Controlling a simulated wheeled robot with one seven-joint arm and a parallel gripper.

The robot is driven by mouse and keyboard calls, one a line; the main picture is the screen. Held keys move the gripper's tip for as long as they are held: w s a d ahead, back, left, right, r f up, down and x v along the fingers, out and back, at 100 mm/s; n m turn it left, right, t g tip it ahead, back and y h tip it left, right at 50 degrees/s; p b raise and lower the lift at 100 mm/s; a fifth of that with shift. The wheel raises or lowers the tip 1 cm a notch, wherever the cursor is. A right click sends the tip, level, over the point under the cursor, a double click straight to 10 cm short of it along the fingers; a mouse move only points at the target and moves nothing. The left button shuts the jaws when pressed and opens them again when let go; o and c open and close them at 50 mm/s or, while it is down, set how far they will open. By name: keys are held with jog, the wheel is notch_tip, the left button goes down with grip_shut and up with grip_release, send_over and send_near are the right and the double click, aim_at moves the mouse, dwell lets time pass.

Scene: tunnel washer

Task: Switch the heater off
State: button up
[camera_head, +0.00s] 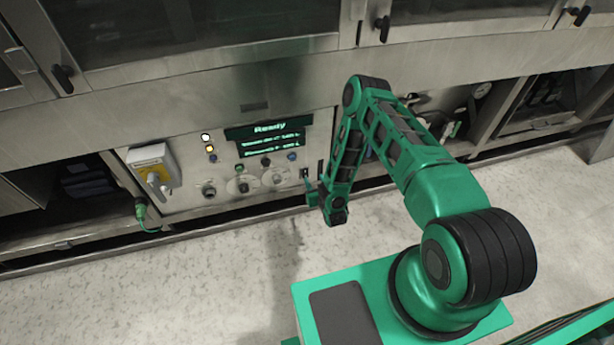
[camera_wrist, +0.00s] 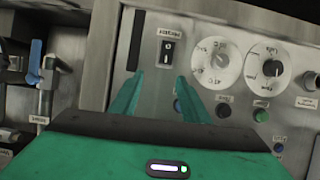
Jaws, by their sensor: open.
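A black rocker switch (camera_wrist: 168,50) with a small white mark sits in a pale plate on the steel control panel (camera_wrist: 150,25). A small label (camera_wrist: 170,31) beside it appears upside down and I cannot read it for certain. The switch also shows small in the head view (camera_head: 305,173), at the panel's lower right. I cannot tell which side of the rocker is pressed. My gripper (camera_wrist: 160,76) is open and empty, its two green fingers pointing at the panel on either side of the switch, seemingly just short of it. The gripper also shows in the head view (camera_head: 312,190).
Two round white dials (camera_wrist: 267,65) and coloured buttons (camera_wrist: 261,115) lie right of the switch in the wrist view. A lit display (camera_head: 268,138) reads "Ready". A grey box with a yellow label (camera_head: 152,167) stands at the panel's left. The floor in front is clear.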

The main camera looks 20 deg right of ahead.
aim_at(305, 173)
jog(key=x, duration=0.3)
jog(key=f+x, duration=0.1)
jog(key=x, duration=0.2)
jog(key=a+x, duration=0.1)
jog(key=x, duration=0.3)
jog(key=shift+s+f, duration=0.2)
jog(key=shift+s, duration=0.1)
jog(key=c, duration=1.1)
jog(key=shift+o, duration=0.2)
jog(key=shift+s+f+t, duration=0.25)
jog(key=shift+f+t, duration=0.05)
jog(key=shift+t, duration=0.5)
jog(key=shift+s+f+t, duration=0.1)
jog(key=shift+f+t, duration=0.15)
jog(key=shift+t, duration=0.65)
jog(key=shift+s+f+t, duration=0.1)
jog(key=shift+f+t, duration=0.1)
jog(key=shift+t, duration=0.7)
jog(key=shift+a, duration=0.1)
